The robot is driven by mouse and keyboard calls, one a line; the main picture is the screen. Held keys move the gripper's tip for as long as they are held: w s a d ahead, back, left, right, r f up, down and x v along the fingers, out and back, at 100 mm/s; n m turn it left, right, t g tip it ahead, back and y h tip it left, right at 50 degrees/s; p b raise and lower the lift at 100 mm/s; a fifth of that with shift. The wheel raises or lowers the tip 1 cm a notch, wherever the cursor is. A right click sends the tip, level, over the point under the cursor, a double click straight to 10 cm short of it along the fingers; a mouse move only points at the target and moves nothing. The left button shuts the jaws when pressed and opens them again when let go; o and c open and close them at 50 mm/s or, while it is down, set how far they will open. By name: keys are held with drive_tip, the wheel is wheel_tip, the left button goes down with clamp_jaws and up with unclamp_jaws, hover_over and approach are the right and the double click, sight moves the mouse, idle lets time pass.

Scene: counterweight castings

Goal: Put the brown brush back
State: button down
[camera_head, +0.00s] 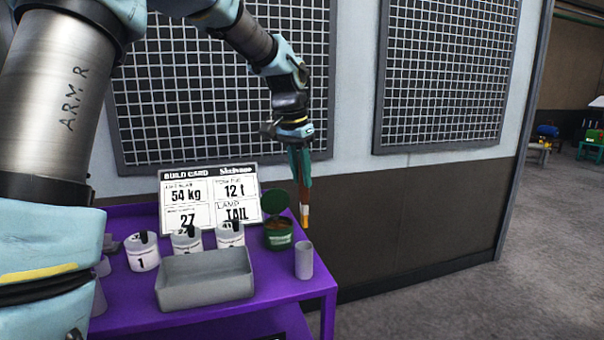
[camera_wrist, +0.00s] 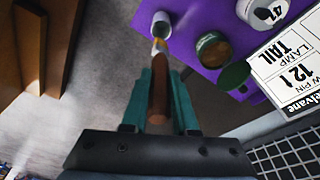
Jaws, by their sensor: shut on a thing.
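My gripper (camera_head: 302,178) has teal fingers shut on the brown brush (camera_head: 305,208), which hangs roughly upright, tip down. In the wrist view the brush (camera_wrist: 158,95) runs between the fingers of my gripper (camera_wrist: 158,85). A grey cylindrical cup (camera_head: 304,262) stands at the right end of the purple table (camera_head: 285,292). The brush tip is above the cup and apart from it in the head view. The cup also shows just beyond the tip in the wrist view (camera_wrist: 161,18). The inside of the cup is hard to see.
A green pot (camera_head: 278,237) with its lid (camera_head: 275,201) raised stands left of the cup. A grey tray (camera_head: 205,280), several white numbered pots (camera_head: 142,254) and a build card (camera_head: 208,205) are farther left. A wall with mesh panels (camera_head: 445,75) is behind.

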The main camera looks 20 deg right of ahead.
drive_tip(key=shift+s+a+f+b+x, duration=0.15)
drive_tip(key=shift+a+b+x, duration=0.25)
drive_tip(key=shift+b+x, duration=1.25)
drive_tip(key=shift+s+a+f+b+x, duration=0.15)
drive_tip(key=shift+a+b+x, duration=0.4)
drive_tip(key=shift+x, duration=2)
drive_tip(key=shift+s+a+b+x, duration=0.25)
drive_tip(key=shift+b+x, duration=1.1)
drive_tip(key=shift+x, duration=0.75)
drive_tip(key=shift+b+x, duration=0.55)
drive_tip(key=shift+x, duration=0.4)
drive_tip(key=c, duration=0.6)
unclamp_jaws()
drive_tip(key=shift+a, duration=0.15)
drive_tip(key=b, duration=0.1)
approach(302, 223)
drive_tip(key=shift+s+a+f, duration=0.15)
drive_tip(key=shift+a+f, duration=0.1)
drive_tip(key=shift+f, duration=0.2)
